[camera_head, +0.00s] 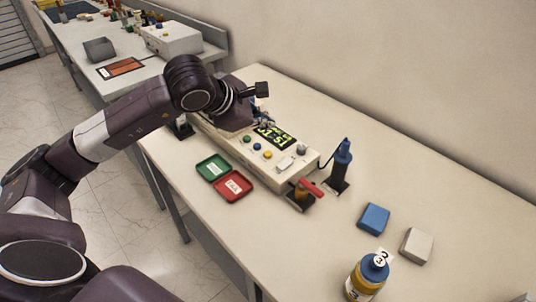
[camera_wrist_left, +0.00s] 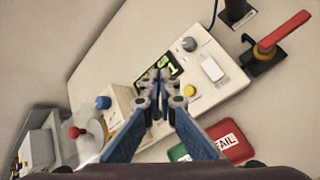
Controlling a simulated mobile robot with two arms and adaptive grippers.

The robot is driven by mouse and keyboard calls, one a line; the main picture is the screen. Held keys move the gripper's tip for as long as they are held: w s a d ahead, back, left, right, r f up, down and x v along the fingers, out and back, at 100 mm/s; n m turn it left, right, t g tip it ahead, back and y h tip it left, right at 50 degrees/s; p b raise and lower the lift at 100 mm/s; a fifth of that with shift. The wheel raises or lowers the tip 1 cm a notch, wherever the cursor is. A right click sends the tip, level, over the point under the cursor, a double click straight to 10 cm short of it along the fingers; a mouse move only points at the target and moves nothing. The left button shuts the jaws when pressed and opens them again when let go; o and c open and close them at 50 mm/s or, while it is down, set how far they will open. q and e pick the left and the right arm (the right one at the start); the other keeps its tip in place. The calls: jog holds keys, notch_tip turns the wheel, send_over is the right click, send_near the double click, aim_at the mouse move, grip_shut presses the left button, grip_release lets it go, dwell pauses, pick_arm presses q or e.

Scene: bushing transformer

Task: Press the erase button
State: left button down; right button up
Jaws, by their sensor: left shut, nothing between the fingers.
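The white tester box (camera_head: 300,176) lies on the near table with a lit green display (camera_head: 273,136). Its front has a green button (camera_head: 247,139), a blue button (camera_head: 257,147), a yellow button (camera_head: 268,155), a white rectangular button (camera_head: 285,163) and a grey knob (camera_head: 301,150). No label reading erase is legible. My left gripper (camera_wrist_left: 160,82) is shut and empty above the box, its fingers hiding part of the display. The white button (camera_wrist_left: 212,69) and grey knob (camera_wrist_left: 189,44) lie to its right in the wrist view. My right gripper is not in view.
Green (camera_head: 212,167) and red (camera_head: 233,186) trays sit before the box. A red-handled clamp (camera_head: 309,188) and a blue-topped probe (camera_head: 341,160) stand at its right end. Blue (camera_head: 373,218) and white (camera_head: 416,245) blocks and a bottle (camera_head: 366,277) are farther right.

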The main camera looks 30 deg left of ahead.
aim_at(267, 154)
pick_arm(q)
notch_tip(267, 154, down, 6)
jog(key=b, duration=0.3)
jog(key=shift+f+b, duration=0.15)
jog(key=shift+b, duration=0.25)
jog(key=shift+f+b, duration=0.3)
jog(key=shift+b, duration=0.05)
dwell(0.7)
jog(key=shift+f+b, duration=0.4)
jog(key=shift+b, duration=0.3)
jog(key=shift+f+b, duration=0.3)
jog(key=shift+b, duration=0.1)
dwell(0.4)
jog(key=shift+f, duration=0.2)
dwell(0.4)
jog(key=shift+r, duration=0.95)
